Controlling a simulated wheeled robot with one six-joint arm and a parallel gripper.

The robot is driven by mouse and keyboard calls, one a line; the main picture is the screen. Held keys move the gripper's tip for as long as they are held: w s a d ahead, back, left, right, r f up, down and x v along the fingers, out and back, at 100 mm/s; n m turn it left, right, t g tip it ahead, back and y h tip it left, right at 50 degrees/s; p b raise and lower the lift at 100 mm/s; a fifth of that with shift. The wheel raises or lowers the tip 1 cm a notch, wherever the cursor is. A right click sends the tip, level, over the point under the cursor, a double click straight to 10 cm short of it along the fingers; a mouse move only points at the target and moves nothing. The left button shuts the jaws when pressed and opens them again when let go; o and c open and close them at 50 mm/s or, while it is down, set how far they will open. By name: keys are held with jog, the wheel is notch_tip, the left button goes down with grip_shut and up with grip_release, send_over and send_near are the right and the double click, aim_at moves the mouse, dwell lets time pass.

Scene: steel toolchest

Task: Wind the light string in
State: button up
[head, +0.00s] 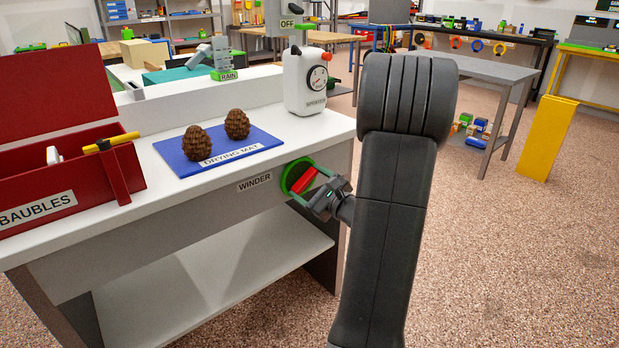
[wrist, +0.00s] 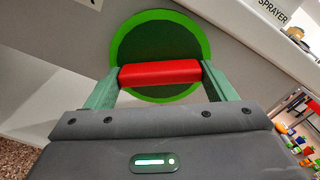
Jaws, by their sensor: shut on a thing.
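The winder is a round green-rimmed disc (head: 297,176) on the front edge of the white bench, beside the "WINDER" label (head: 254,183). A red handle bar (head: 305,181) crosses its face. In the wrist view the disc (wrist: 159,52) has a dark green face, and the red bar (wrist: 160,72) lies level across it. My gripper (head: 308,183) is at the winder, with its green fingers at the two ends of the red bar, shut on it. No light string can be made out in either view.
On the bench are a blue drying mat (head: 257,137) with two pinecones, a white sprayer (head: 304,85) and a red baubles box (head: 65,207) with a yellow-handled tool. A lower shelf (head: 215,270) is bare. Open floor lies to the right, before a grey table (head: 470,66).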

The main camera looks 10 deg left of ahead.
jog(key=m+p, duration=0.3)
jog(key=shift+r+m, duration=0.1)
jog(key=shift+m, duration=0.3)
jog(key=m+p, duration=0.3)
jog(key=shift+s+m, duration=0.1)
jog(key=shift+m, duration=0.2)
jog(key=m+p, duration=0.3)
jog(key=shift+m, duration=0.3)
jog(key=m+p, duration=0.3)
jog(key=shift+m+p, duration=0.3)
jog(key=shift+p, duration=0.1)
jog(key=m+p, duration=0.4)
jog(key=m, duration=0.1)
jog(key=shift+p, duration=0.35)
jog(key=shift+m+p, duration=1.35)
jog(key=shift+m, duration=0.85)
jog(key=o, duration=1)
